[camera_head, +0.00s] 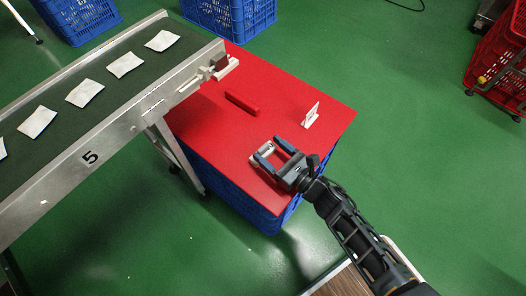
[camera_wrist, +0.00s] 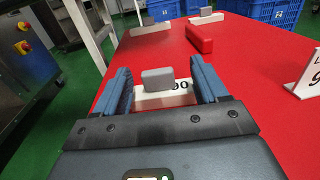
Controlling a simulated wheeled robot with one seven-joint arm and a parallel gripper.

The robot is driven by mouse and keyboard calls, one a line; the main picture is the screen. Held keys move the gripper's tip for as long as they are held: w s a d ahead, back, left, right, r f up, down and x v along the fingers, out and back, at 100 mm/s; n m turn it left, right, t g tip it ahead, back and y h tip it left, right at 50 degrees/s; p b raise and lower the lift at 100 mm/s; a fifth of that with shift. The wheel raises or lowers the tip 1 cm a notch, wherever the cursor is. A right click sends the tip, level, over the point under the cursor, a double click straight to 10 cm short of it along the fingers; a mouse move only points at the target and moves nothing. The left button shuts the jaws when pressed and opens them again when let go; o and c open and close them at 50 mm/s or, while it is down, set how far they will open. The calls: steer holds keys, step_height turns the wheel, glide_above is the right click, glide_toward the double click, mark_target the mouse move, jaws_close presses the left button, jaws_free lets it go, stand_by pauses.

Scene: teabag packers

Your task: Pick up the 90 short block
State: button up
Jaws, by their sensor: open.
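A small grey block (camera_wrist: 158,79) stands on a white base (camera_wrist: 150,99) on the red tabletop. In the wrist view the block appears between the two blue fingers of my gripper (camera_wrist: 160,68), with gaps on both sides. The white base also shows there between the fingers (camera_head: 263,153). I cannot tell the exact depth of the block between the fingers.
A red bar (camera_head: 242,103) lies mid-table and a white sign (camera_head: 311,115) stands to its right. Other grey blocks on white bases (camera_wrist: 150,21) (camera_wrist: 206,10) sit at the far edge. A conveyor (camera_head: 110,125) carrying white packets runs along the left.

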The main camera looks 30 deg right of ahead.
mark_target(265, 149)
steer(key=x, duration=0.5)
steer(key=shift+a+f, duration=0.1)
steer(key=shift+a, duration=0.1)
steer(key=c, duration=1)
steer(key=shift+c, duration=0.4)
